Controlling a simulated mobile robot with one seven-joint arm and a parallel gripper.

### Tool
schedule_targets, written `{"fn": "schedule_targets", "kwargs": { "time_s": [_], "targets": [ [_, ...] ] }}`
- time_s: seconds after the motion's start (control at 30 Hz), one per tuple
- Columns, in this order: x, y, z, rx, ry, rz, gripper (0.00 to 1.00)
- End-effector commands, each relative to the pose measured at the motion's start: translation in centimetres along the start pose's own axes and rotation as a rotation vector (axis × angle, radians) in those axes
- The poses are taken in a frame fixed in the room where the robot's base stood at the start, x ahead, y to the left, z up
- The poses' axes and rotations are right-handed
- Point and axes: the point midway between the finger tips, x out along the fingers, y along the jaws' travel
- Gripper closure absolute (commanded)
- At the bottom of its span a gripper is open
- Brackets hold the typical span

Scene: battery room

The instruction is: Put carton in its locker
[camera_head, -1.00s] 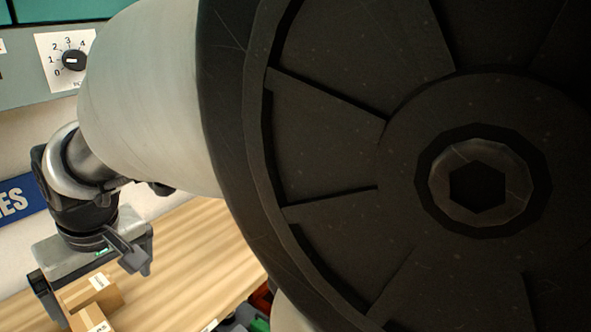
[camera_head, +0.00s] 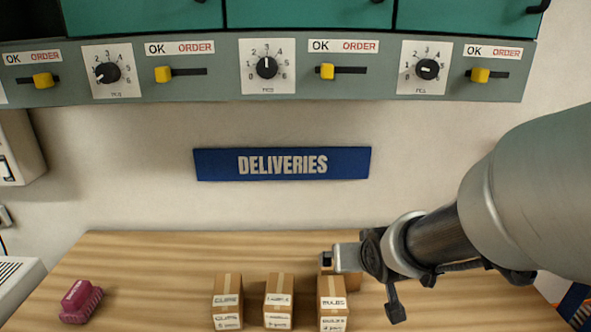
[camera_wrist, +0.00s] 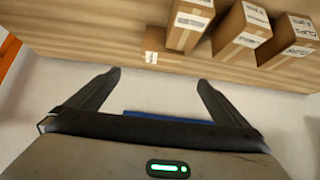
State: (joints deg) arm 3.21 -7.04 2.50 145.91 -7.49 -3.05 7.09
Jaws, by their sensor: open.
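Three brown cartons stand in a row on the wooden table (camera_head: 150,252): a left carton (camera_head: 227,284) whose label seems to read CLIPS, a middle carton (camera_head: 279,284) with an unclear label, and a right carton (camera_head: 332,285) labelled BULBS. A fourth carton (camera_head: 326,263) behind the right one is mostly hidden; it also shows in the wrist view (camera_wrist: 155,40). My gripper (camera_wrist: 159,78) is open and empty, its fingers pointing toward the table edge and this carton. In the head view it hangs over the table's right part. Teal lockers (camera_head: 308,12) show only their lower edges.
A grey panel (camera_head: 215,70) with dials and yellow sliders marked OK and ORDER runs under the lockers. A blue DELIVERIES sign (camera_head: 282,164) is on the wall. A pink brush-like object (camera_head: 80,302) lies at the table's left. Table between it and the cartons is clear.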

Motion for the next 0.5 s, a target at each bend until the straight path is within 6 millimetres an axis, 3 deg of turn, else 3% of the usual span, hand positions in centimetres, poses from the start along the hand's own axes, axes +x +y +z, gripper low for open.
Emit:
{"fn": "schedule_targets", "kwargs": {
  "time_s": [0.17, 0.5],
  "targets": [
    [2.4, -0.1, 0.2, 0.003, 0.011, -0.006, 0.00],
    [9.5, -0.2, 0.0, 0.001, 0.010, -0.007, 0.00]
  ]
}}
